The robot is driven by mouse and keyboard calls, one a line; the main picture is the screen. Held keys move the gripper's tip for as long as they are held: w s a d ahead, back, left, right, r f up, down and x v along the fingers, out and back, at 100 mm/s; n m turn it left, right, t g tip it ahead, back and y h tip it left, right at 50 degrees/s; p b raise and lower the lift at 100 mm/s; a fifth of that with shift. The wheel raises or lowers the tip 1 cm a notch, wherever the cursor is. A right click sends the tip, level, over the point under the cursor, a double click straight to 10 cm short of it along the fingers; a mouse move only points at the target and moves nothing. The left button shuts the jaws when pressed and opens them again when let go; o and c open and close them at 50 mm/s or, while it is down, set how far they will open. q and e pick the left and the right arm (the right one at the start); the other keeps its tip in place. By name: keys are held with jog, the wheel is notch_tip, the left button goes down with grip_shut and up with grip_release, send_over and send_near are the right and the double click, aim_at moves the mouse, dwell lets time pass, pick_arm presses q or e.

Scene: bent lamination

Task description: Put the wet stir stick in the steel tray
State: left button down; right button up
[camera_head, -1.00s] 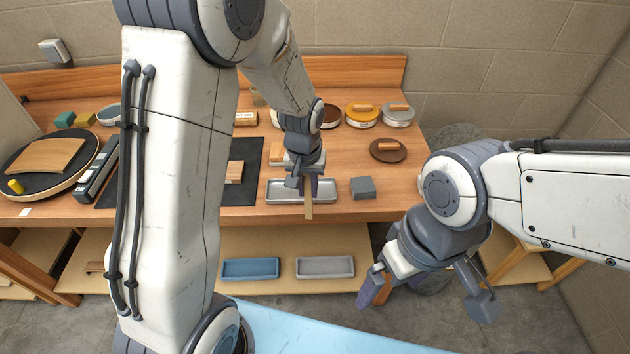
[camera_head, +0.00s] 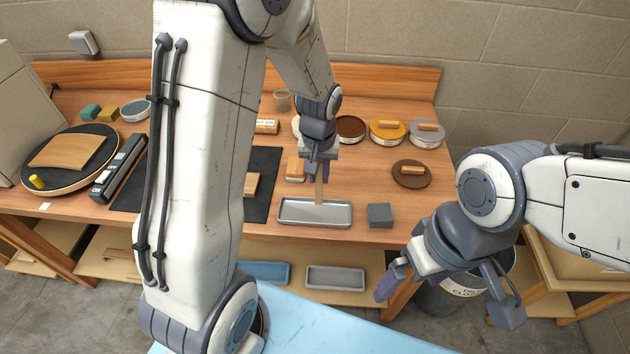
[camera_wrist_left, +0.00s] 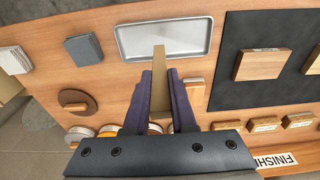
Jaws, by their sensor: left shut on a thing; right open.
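The stir stick (camera_head: 319,190) is a narrow tan wooden strip. My left gripper (camera_head: 320,172) is shut on it and holds it pointing down at the steel tray. The steel tray (camera_head: 290,220) is a shallow grey rectangle near the bench's front edge. In the left wrist view the stick (camera_wrist_left: 159,70) runs out between the fingers, and its tip overlaps the near side of the tray (camera_wrist_left: 190,30). I cannot tell whether the tip touches the tray. My right gripper (camera_head: 445,285) is open and empty, in front of the bench at the right.
A grey block (camera_head: 380,215) sits right of the tray. A brown round lid (camera_head: 411,173) and several lidded tins (camera_head: 388,131) stand behind. A black mat (camera_head: 262,170) and a turntable (camera_head: 70,160) lie left. Shelf trays (camera_head: 335,278) are below the bench.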

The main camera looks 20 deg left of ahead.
pick_arm(q)
jog(key=f, duration=0.2)
jog(key=a+f+p, duration=0.1)
jog(key=f, duration=0.1)
jog(key=shift+f, duration=0.35)
jog(key=shift+f, duration=0.25)
jog(key=c, duration=0.7)
grip_release()
jog(key=shift+r, duration=0.1)
jog(key=shift+c, duration=0.2)
